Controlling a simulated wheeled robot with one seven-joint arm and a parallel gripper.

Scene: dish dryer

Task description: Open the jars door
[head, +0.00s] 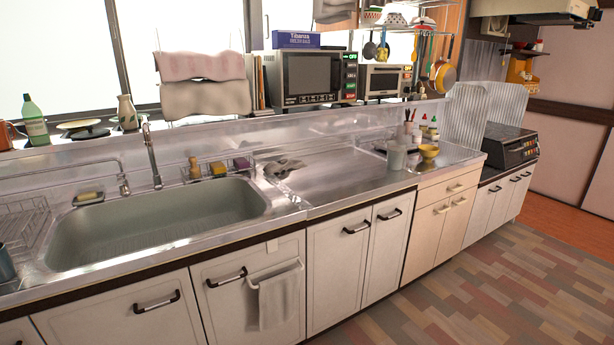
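My gripper is not in view. Several shut cabinet doors line the front below the counter, and I cannot tell which one is the jars door. A white door (150,325) with a dark handle is at the lower left. Another white door (222,305) carries a rail with a hanging towel (278,298). Two white doors (335,270) (385,250) stand side by side in the middle. A beige unit has a drawer (440,190) above two small doors (424,240) (455,225). More white doors (484,215) follow at the far right. No jars inside cabinets are visible.
Above the doors are a steel sink (160,228) and counter (340,178). A microwave (305,78) and a toaster oven (384,80) stand behind. A stove (508,147) is at the right. The patterned floor (480,295) is clear at the lower right.

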